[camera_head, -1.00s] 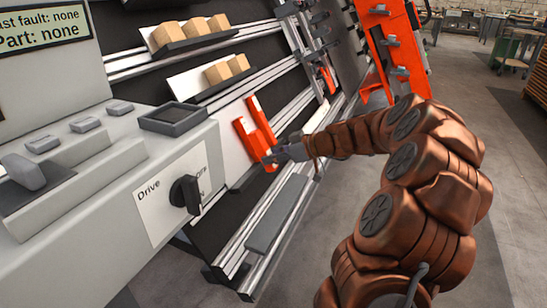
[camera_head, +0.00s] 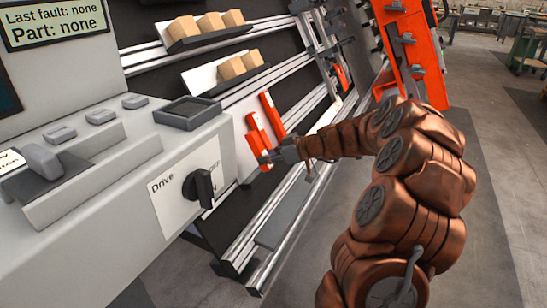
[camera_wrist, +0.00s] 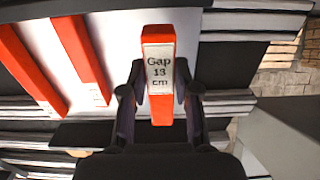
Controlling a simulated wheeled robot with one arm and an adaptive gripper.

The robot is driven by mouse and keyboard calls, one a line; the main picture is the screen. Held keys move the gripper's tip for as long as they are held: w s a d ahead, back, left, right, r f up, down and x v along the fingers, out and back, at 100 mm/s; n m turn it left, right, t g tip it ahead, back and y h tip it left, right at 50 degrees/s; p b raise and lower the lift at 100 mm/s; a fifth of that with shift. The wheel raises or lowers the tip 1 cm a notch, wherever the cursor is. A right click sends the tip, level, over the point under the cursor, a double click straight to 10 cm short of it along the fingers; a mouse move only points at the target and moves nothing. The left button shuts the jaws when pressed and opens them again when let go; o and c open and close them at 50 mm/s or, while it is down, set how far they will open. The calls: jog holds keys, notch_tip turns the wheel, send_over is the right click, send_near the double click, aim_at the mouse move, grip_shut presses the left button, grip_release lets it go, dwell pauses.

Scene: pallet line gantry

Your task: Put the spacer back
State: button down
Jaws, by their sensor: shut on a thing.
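The spacer (camera_wrist: 160,38) is an orange bar with a white label reading "Gap 13 cm". It stands upright in the wrist view, between the two dark fingers of my gripper (camera_wrist: 160,82), which is shut on it. In the head view my gripper (camera_head: 268,158) is at the lower end of a group of orange bars by a white panel. There I cannot clearly tell the held spacer from the bars behind. Two other orange bars, a left one (camera_wrist: 28,68) and a right one (camera_wrist: 80,58), lie against the white panel (camera_wrist: 112,30) left of the spacer.
A grey console with a Drive knob (camera_head: 203,187) and an empty dark tray (camera_head: 188,112) stands left of the gripper. Shelves with wooden blocks (camera_head: 238,65) are above. Metal rails (camera_head: 262,212) run below. An orange frame (camera_head: 412,50) stands behind my arm; open floor lies right.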

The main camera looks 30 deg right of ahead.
jog(key=shift+b+x, duration=1.85)
jog(key=shift+x, duration=1)
jog(key=shift+w+a+f+b, duration=0.15)
jog(key=shift+w+b, duration=0.1)
jog(key=shift+b, duration=0.3)
jog(key=shift+s+f+b, duration=0.1)
jog(key=shift+f+b, duration=0.2)
jog(key=shift+b, duration=0.4)
jog(key=c, duration=0.8)
grip_release()
jog(key=shift+o, duration=0.2)
jog(key=v, duration=1.2)
